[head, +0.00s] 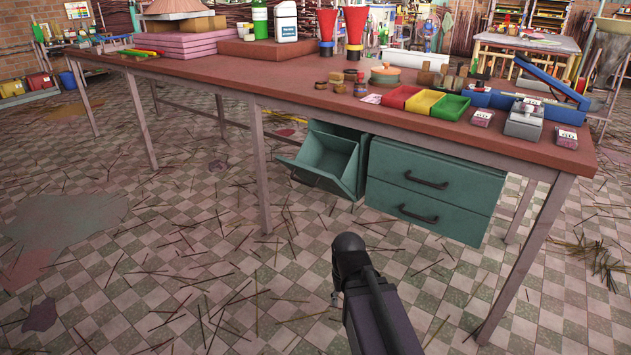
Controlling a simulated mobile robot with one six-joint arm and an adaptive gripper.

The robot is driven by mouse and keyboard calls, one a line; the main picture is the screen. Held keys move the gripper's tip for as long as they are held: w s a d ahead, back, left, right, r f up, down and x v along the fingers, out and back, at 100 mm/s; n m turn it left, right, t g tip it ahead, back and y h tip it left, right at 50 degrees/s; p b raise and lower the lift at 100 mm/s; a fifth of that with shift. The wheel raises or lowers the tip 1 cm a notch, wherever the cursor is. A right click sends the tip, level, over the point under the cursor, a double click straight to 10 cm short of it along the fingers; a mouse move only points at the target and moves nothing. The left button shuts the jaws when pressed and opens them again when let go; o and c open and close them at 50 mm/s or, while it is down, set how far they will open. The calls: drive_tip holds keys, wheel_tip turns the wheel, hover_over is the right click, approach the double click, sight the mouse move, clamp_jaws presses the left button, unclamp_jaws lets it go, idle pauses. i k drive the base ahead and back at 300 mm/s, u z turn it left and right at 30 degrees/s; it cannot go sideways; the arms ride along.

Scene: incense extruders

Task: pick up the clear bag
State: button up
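Two small packets with white labels and dark reddish contents lie near the right front of the red-brown table (270,80). One packet (482,117) is beside the green tray, and the other packet (565,138) is near the right front corner. They look like small clear bags, but they are too small to be sure. My dark arm rises from the bottom middle, and its rounded end (350,262) is in front of the table, over the floor and apart from the packets. No gripper fingers show clearly, so its opening cannot be told.
Red, yellow and green trays (452,107), a small grey device (524,118) and a blue angled holder (552,80) crowd the table's right end. Below hang green drawers (435,190) and an open tilted bin (325,163). Loose sticks litter the tiled floor. The table's front left is clear.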

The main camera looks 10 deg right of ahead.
sight(484, 116)
drive_tip(key=u, duration=1.5)
drive_tip(key=k, duration=0.1)
drive_tip(key=z, duration=2.95)
